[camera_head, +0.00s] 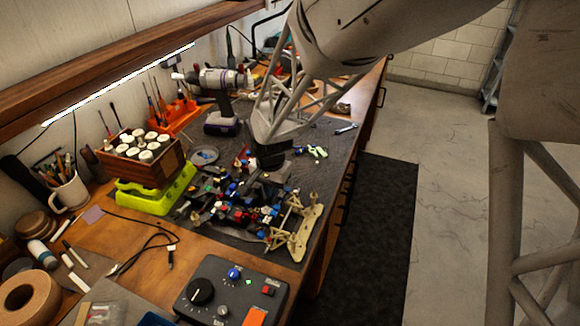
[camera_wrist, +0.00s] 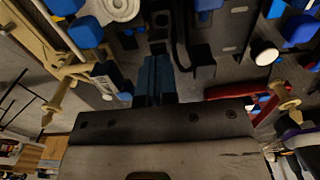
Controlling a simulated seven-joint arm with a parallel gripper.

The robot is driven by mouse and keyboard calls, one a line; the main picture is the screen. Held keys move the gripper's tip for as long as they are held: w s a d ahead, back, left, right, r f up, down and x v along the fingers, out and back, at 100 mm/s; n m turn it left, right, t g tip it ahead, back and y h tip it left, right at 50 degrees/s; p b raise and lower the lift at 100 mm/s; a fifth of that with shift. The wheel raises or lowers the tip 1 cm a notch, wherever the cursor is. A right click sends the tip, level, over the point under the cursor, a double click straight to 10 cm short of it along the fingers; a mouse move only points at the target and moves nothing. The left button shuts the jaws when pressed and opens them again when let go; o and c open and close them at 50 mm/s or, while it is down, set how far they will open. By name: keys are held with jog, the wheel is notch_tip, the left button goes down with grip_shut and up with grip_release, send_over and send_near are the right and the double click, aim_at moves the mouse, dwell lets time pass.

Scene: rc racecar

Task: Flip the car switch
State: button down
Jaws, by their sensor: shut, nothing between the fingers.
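The RC car (camera_head: 297,240) is a low, open chassis on the dark mat, with many blue, red and white parts and a beige bumper at its near end. My gripper (camera_head: 270,165) is at the far part of the car, close above it. In the wrist view, my gripper's dark fingers (camera_wrist: 158,75) are together and empty, pointing in among the car's parts (camera_wrist: 85,32). I cannot tell whether they touch the car. I cannot pick out the switch for certain in either view.
A control box (camera_head: 232,290) with knobs stands at the front. A yellow-green case (camera_head: 160,195) with a wooden box (camera_head: 150,160) stands left of the car. A power drill (camera_head: 222,95) and an orange rack (camera_head: 178,117) are behind. A black cable (camera_head: 160,240) lies on the bench.

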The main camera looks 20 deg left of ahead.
jog(key=shift+f, duration=0.1)
jog(key=shift+w+f+g, duration=0.15)
jog(key=shift+f+g, duration=0.35)
jog(key=shift+g, duration=0.2)
jog(key=shift+d+f, duration=0.1)
jog(key=shift+f, duration=0.05)
jog(key=shift+d+f, duration=0.1)
jog(key=shift+f, duration=0.1)
jog(key=shift+s, duration=0.95)
jog(key=shift+r, duration=0.2)
notch_tip(320, 180, up, 15)
jog(key=w, duration=0.2)
jog(key=shift+w+a, duration=0.2)
jog(key=shift+a, duration=0.05)
